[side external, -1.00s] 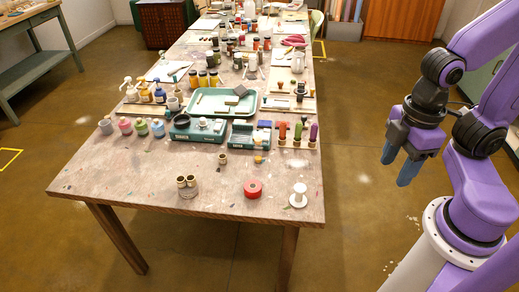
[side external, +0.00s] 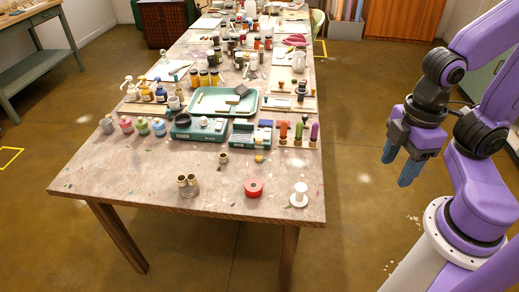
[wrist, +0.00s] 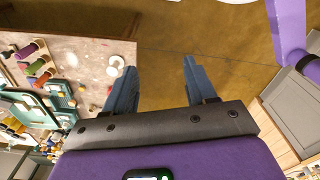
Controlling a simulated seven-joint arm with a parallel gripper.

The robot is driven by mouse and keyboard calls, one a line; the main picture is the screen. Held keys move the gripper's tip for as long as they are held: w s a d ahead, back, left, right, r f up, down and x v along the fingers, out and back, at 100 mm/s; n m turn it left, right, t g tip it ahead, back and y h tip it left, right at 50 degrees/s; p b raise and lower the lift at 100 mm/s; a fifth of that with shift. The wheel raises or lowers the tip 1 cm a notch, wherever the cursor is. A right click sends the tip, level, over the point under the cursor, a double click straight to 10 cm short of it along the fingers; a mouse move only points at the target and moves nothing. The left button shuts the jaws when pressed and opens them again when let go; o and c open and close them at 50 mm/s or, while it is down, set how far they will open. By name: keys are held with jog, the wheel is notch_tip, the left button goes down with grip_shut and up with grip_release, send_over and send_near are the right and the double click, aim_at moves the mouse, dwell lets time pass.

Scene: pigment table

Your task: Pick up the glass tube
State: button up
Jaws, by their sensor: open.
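My gripper (side external: 399,163) hangs open and empty to the right of the table, over the floor, well apart from everything on it. In the wrist view its two blue fingers (wrist: 160,72) are spread with only brown floor between them. I cannot clearly pick out a glass tube in either view. A green tray (side external: 253,104) in the middle of the table holds a dark block (side external: 232,100) and small pale items too small to identify.
The wooden table (side external: 130,185) is crowded at the middle and back. Near its front stand a brown twin-cup piece (side external: 188,190), a red roll (side external: 253,188) and a white spool (side external: 299,196). A rack with coloured handles (side external: 298,143) is near the right edge. The front left is clear.

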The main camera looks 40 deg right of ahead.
notch_tip(320, 180, up, 4)
jog(key=w+a+m+t+y, duration=0.25)
jog(key=w+a, duration=0.35)
jog(key=w, duration=0.3)
jog(key=w+a+m+t+y, duration=0.25)
jog(key=w+a, duration=0.35)
jog(key=w, duration=0.3)
jog(key=m+t+h, duration=0.5)
jog(key=m+t, duration=0.2)
jog(key=t, duration=0.1)
send_over(261, 142)
jog(key=s, duration=0.2)
notch_tip(261, 142, down, 25)
jog(key=shift+w+d+f, duration=0.1)
jog(key=shift+w+f, duration=0.05)
jog(key=shift+f, duration=0.05)
jog(key=shift+x, duration=2.5)
